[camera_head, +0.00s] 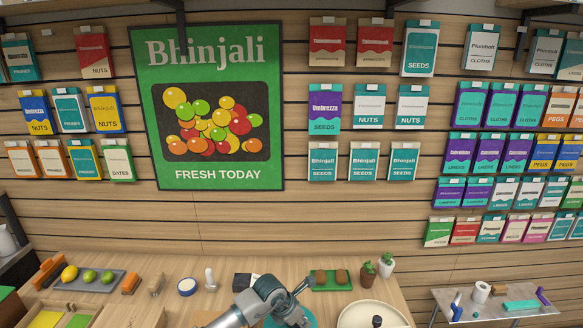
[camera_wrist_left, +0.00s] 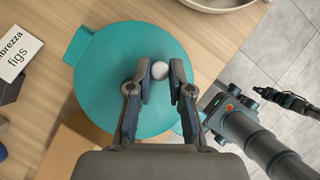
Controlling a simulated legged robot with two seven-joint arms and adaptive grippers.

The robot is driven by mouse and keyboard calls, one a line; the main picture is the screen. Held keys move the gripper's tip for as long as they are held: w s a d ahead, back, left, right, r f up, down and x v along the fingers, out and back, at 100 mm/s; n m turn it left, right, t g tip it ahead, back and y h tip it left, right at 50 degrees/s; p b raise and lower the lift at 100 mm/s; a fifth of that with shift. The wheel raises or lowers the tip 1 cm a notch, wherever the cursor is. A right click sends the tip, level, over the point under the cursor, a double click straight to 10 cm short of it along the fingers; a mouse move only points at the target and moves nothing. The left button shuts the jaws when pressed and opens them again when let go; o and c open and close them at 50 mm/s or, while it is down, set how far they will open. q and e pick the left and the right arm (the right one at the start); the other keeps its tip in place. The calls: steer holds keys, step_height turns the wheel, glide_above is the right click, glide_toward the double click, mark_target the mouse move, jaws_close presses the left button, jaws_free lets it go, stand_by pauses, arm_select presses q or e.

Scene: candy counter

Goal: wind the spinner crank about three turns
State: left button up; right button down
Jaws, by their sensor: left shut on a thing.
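The spinner shows from above in the left wrist view as a round teal disc (camera_wrist_left: 110,85) with a small white knob (camera_wrist_left: 160,70) on top. My left gripper (camera_wrist_left: 160,88) has its two dark fingers on either side of the knob and is shut on it. In the head view my left gripper (camera_head: 300,290) is over the teal disc at the bottom edge, and the arm hides most of the spinner.
A card reading figs (camera_wrist_left: 15,50) lies left of the disc. A cream round tray (camera_head: 350,315) is close on the right. A green tray (camera_head: 332,286) and small potted plants (camera_head: 386,264) stand behind. Lemon and limes sit on a grey tray (camera_head: 115,285) at left.

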arm_select(q)
steer(key=shift+w+a+f+b, duration=0.1)
steer(key=shift+w+b, duration=0.25)
steer(key=shift+w, duration=0.4)
steer(key=shift+w+a, duration=0.1)
steer(key=shift+w+f+b, duration=0.1)
steer(key=shift+w+b, duration=0.35)
steer(key=shift+w, duration=0.1)
steer(key=shift+a, duration=0.1)
steer(key=o, duration=0.6)
